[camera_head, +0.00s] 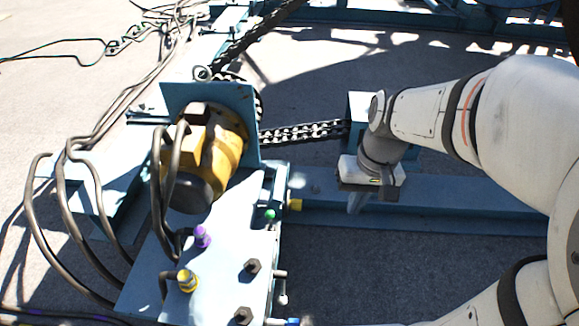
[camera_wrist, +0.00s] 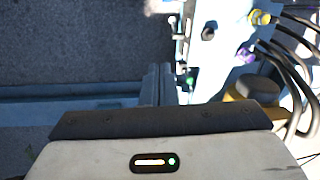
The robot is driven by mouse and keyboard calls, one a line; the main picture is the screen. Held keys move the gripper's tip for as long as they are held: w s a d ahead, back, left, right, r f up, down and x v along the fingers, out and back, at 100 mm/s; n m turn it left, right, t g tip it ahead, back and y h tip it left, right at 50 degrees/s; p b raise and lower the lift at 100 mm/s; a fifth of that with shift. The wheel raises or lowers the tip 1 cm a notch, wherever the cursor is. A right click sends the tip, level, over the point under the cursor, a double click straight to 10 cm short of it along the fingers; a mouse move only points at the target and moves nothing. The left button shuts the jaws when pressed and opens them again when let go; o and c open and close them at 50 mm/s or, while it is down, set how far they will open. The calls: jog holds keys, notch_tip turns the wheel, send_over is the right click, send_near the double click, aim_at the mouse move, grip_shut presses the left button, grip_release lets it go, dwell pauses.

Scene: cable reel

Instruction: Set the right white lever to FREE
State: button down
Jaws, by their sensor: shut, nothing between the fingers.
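A small lever with a pale, whitish tip (camera_head: 283,298) hangs at the right edge of the pale blue valve plate (camera_head: 222,275), low in the head view. A pale spot that may be the same lever (camera_wrist: 172,21) shows at the plate's edge in the wrist view. Any FREE marking is too small to read, and I cannot tell the lever's setting. My gripper (camera_head: 356,204) is shut and empty over the blue beam, right of the plate and apart from the lever. Its narrow fingers (camera_wrist: 158,84) show in the wrist view.
A yellow motor (camera_head: 228,146) with black hoses stands behind the plate. A chain (camera_head: 303,133) runs behind my gripper. Grey ground lies open below the blue beam (camera_head: 470,203).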

jog(key=w+a+f+g+y+b, duration=0.1)
jog(key=w+f+g+y+b, duration=0.25)
jog(key=f, duration=0.85)
jog(key=w+f+y+b, duration=0.2)
jog(key=w+f+b, duration=0.35)
jog(key=f, duration=0.55)
jog(key=w+a+f+g+y+b, duration=0.15)
jog(key=w+f+y+b, duration=0.35)
jog(key=f, duration=0.7)
jog(key=m+y+b, duration=0.1)
jog(key=y+b, duration=0.2)
jog(key=b, duration=0.5)
send_near(283, 289)
jog(key=w+d+r, duration=0.4)
jog(key=d+r, duration=0.1)
jog(key=r, duration=0.4)
notch_tip(283, 289, down, 18)
jog(key=s+m+t+y+b, duration=0.2)
jog(key=m+t+y+b, duration=0.1)
jog(key=t+b, duration=0.25)
jog(key=s+a+r+b, duration=0.1)
jog(key=s+a+b, duration=0.2)
jog(key=a, duration=0.8)
jog(key=shift+s+g, duration=0.35)
jog(key=shift+s, duration=0.3)
jog(key=shift+a+r, duration=0.1)
